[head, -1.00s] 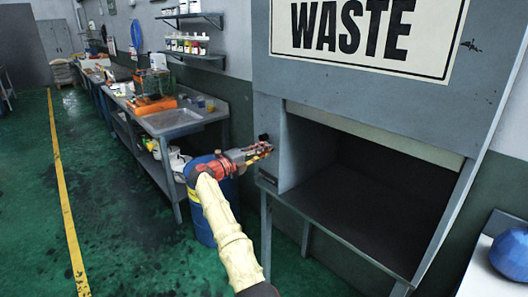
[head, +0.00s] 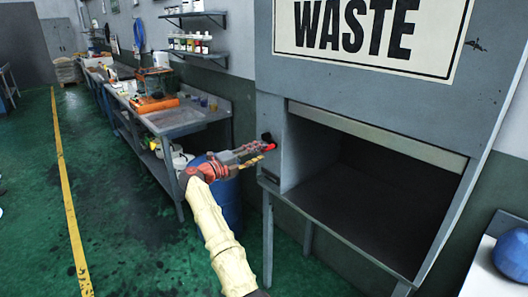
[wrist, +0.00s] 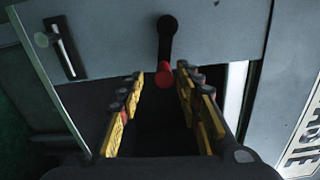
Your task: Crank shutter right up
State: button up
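The grey waste cabinet (head: 350,80) stands at the right in the head view. Its shutter (head: 385,136) shows as a pale strip along the top of the dark opening, which is mostly uncovered. The crank (wrist: 166,35) is a black arm on the cabinet's side, hanging down to a red knob (wrist: 163,83). The knob also shows in the head view (head: 270,147). My gripper (head: 267,153) is at the crank. In the wrist view its yellow-edged fingers (wrist: 161,72) are apart, with the knob in line between the tips and no finger visibly touching it.
A metal handle (wrist: 62,48) sits on the cabinet side, left of the crank in the wrist view. A blue barrel (head: 226,205) and a workbench (head: 172,120) stand left of the cabinet. A blue ball (head: 512,253) lies at far right.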

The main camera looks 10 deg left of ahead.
jog(key=shift+v, duration=1.65)
jog(key=shift+c, duration=0.2)
